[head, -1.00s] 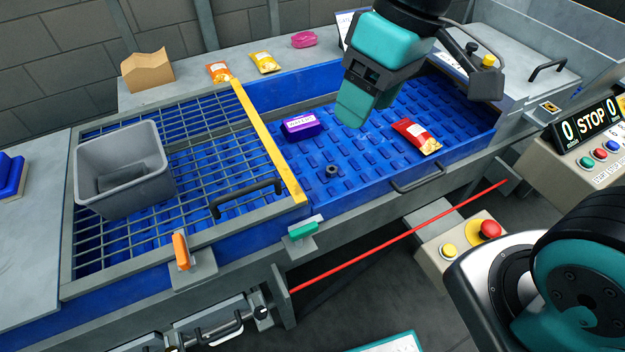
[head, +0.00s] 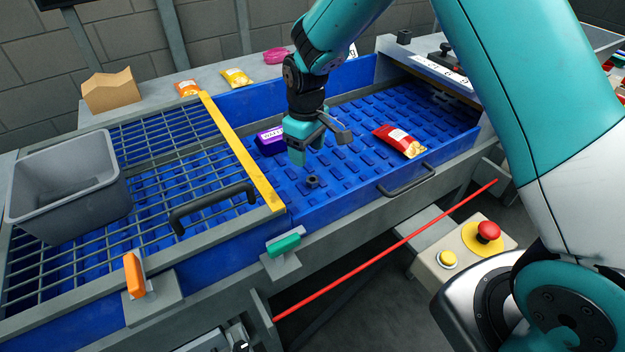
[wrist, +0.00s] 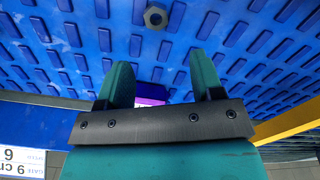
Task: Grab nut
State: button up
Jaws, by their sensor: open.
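The nut (head: 312,181) is a small dark grey ring lying on the blue ribbed belt (head: 345,170), near its front edge. It also shows in the wrist view (wrist: 155,17) at the top middle, beyond my fingertips, with its hole visible. My gripper (head: 297,158) is above the belt, just behind and slightly left of the nut in the head view. In the wrist view its two teal fingers (wrist: 158,75) are spread apart with nothing held between them. The nut is clear of the fingers.
A purple packet (head: 268,140) lies on the belt close left of my gripper, mostly hidden by it in the wrist view. A red packet (head: 399,140) lies to the right. A yellow bar (head: 243,155), a grid and a grey bin (head: 68,190) stand left.

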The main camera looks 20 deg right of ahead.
aim_at(310, 178)
notch_tip(310, 178, down, 3)
jog(key=shift+s+d+f+p, duration=0.15)
jog(key=shift+f+p, duration=0.2)
jog(key=shift+f, duration=0.95)
jog(key=shift+w+d+f+p, duration=0.1)
jog(key=shift+f+p, duration=0.25)
jog(key=shift+f, duration=0.95)
jog(key=shift+s, duration=0.1)
jog(key=c, duration=1)
